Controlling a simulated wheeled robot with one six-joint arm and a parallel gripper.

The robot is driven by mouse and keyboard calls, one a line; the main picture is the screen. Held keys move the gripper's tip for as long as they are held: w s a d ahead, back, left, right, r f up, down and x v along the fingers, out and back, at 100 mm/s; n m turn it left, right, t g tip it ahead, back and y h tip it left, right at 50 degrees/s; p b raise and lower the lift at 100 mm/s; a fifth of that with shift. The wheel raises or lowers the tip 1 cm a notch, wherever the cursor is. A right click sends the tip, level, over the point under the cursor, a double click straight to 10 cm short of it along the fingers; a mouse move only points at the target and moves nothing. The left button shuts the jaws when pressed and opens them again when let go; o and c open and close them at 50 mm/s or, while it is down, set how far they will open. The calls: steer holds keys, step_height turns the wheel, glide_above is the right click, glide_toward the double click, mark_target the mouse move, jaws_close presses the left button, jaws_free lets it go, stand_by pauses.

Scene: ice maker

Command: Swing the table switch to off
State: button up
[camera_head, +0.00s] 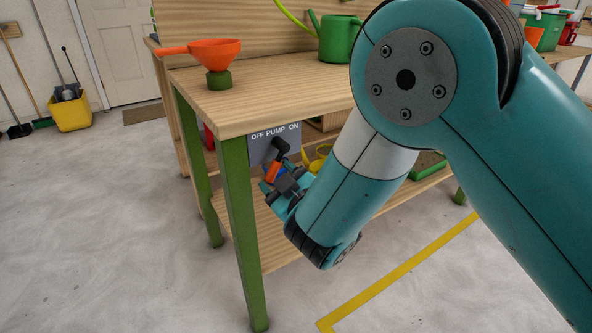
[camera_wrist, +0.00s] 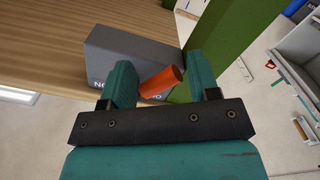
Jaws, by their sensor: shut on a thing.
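The switch is a grey box (camera_head: 262,149) under the tabletop's edge, lettered OFF on the left, PUMP in the middle and ON on the right. Its black pivot has an orange lever (camera_head: 272,171) that hangs down and slightly left in the head view. My gripper (camera_head: 275,185) is at the lever's lower end, shut on it. In the wrist view the orange lever (camera_wrist: 163,82) lies between my two teal fingers (camera_wrist: 163,78), in front of the grey box (camera_wrist: 130,55). Exact finger contact is hard to see.
The wooden workbench (camera_head: 215,100) has a green front leg (camera_head: 240,215) just left of my gripper, and a lower shelf (camera_head: 280,240) beneath. An orange funnel (camera_head: 214,52) and a green watering can (camera_head: 338,40) stand on top. Open floor lies in front.

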steer(key=shift+a+r+y, duration=0.15)
steer(key=shift+a+r, duration=0.05)
steer(key=shift+r, duration=0.25)
steer(key=shift+a+r+y, duration=0.15)
steer(key=shift+r, duration=0.3)
steer(key=shift+s+d+f+b, duration=0.3)
steer(key=shift+s+b, duration=0.3)
steer(key=shift+b, duration=0.65)
steer(key=shift+s+d+r+b, duration=0.1)
steer(key=shift+s+d+b, duration=0.3)
steer(key=shift+s+b, duration=0.35)
steer(key=b+v, duration=0.4)
steer(key=shift+d+b, duration=0.3)
steer(key=shift+b, duration=0.05)
